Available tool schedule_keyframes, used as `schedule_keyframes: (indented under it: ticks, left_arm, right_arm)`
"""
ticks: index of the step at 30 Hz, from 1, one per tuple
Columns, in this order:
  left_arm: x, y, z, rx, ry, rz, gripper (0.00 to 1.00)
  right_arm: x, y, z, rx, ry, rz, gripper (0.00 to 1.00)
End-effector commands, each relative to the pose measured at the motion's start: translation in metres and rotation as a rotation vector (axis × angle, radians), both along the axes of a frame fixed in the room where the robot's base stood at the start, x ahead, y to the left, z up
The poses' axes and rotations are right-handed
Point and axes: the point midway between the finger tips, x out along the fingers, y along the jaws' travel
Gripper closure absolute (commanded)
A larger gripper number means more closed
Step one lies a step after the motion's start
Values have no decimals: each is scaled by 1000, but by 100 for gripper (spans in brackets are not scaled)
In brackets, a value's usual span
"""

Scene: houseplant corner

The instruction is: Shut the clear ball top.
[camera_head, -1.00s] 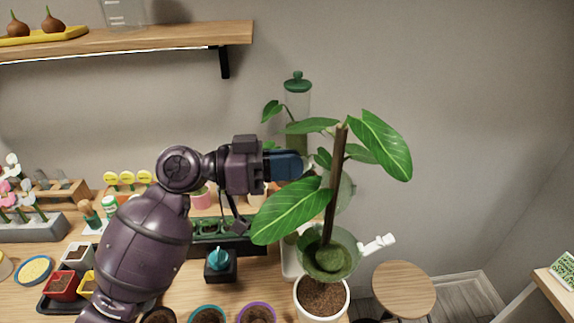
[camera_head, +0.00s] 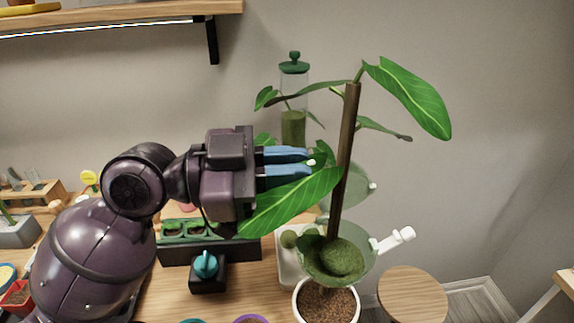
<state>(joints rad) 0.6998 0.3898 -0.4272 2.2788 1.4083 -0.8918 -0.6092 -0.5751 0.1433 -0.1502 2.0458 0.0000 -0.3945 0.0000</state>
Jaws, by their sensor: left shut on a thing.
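The clear ball is hinged open around the brown stem (camera_head: 345,160) of a big-leaved plant. Its lower half (camera_head: 315,262) holds green moss (camera_head: 340,258) and has a white handle (camera_head: 396,240) pointing right. The clear ball top (camera_head: 353,186) stands raised behind the stem, partly hidden by a leaf and the stem. My left gripper (camera_head: 308,164) is left of the stem, its blue fingers shut on a small white tab, seemingly of the ball top. The exact contact is hard to see. My right gripper is not in view.
The ball sits above a white pot (camera_head: 302,302) of soil. A large leaf (camera_head: 290,203) hangs just below my left fingers. A tall green-lidded jar (camera_head: 294,100) stands behind. A black planter tray (camera_head: 180,250) and teal-topped black block (camera_head: 208,278) are left. A round stool (camera_head: 412,295) is right.

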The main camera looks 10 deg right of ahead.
Motion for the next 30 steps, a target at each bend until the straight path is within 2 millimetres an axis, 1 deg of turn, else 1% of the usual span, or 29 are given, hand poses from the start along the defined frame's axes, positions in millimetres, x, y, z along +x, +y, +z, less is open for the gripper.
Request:
schedule_keyframes:
  ticks: [1,13,14,15,18,26,30]
  left_arm:
    - [1,-1,-6,10,0,0,100]
    - [0,-1,-5,11,-6,2,100]
    - [0,-1,-5,11,-6,2,83]
    - [0,-1,-5,10,-6,1,77]
    - [0,-1,-4,9,-6,1,64]
    - [0,0,-3,6,-7,0,64]
    - [1,11,-4,6,-7,3,64]
  right_arm:
    - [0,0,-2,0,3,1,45]
    - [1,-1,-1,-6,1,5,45]
    - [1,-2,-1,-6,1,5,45]
    - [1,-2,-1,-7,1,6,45]
    - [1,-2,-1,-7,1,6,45]
    - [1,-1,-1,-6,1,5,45]
    - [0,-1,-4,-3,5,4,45]
